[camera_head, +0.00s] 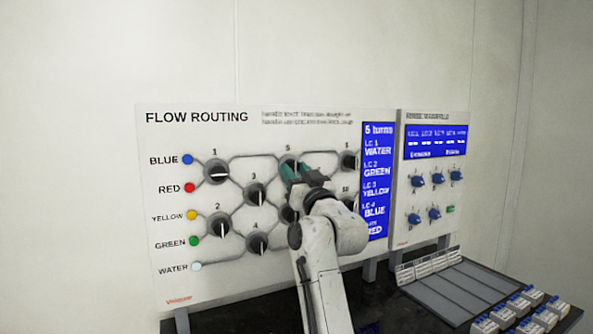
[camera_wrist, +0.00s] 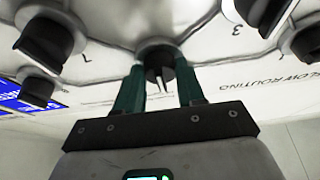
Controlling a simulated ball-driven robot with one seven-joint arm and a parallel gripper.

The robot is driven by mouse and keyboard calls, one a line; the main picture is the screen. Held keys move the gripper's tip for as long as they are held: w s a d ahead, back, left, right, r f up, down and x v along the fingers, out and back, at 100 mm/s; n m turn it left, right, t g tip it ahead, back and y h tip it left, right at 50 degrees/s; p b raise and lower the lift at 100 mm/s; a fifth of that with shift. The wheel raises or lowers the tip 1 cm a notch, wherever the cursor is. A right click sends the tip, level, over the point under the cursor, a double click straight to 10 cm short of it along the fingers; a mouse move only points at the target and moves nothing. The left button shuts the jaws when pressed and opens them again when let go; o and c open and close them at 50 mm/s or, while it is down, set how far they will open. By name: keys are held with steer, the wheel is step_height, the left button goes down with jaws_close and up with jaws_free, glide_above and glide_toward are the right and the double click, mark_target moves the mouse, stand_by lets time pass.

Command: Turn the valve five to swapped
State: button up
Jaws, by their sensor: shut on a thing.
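The valve five knob (camera_wrist: 157,62) is black with a pale line on its handle and sits on a grey base in the wrist view. In the head view its label "5" shows, but my gripper and arm hide most of the knob. My gripper (camera_head: 290,171) is at that valve, its green fingers on the panel side. In the wrist view my gripper (camera_wrist: 160,82) has one finger on each side of the handle and is shut on it. The pale line runs roughly along the fingers, toward my palm. The valve's exact setting is hard to read.
The white flow routing panel (camera_head: 180,290) carries valve 1 (camera_head: 216,171), valve 3 (camera_head: 254,194), valve 2 (camera_head: 218,224) and valve 4 (camera_head: 257,242) to the left. A blue display (camera_head: 377,190) reads "5 turns". Right of it stands a second panel (camera_head: 448,120) with blue knobs.

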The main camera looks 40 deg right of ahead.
steer(key=shift+f, duration=0.1)
stand_by(0.3)
steer(key=o, duration=1)
steer(key=shift+o, duration=0.2)
steer(key=b+v, duration=0.2)
steer(key=v, duration=0.8)
steer(key=shift+s+a, duration=0.15)
steer(key=shift+s, duration=0.15)
steer(key=shift+f, duration=0.1)
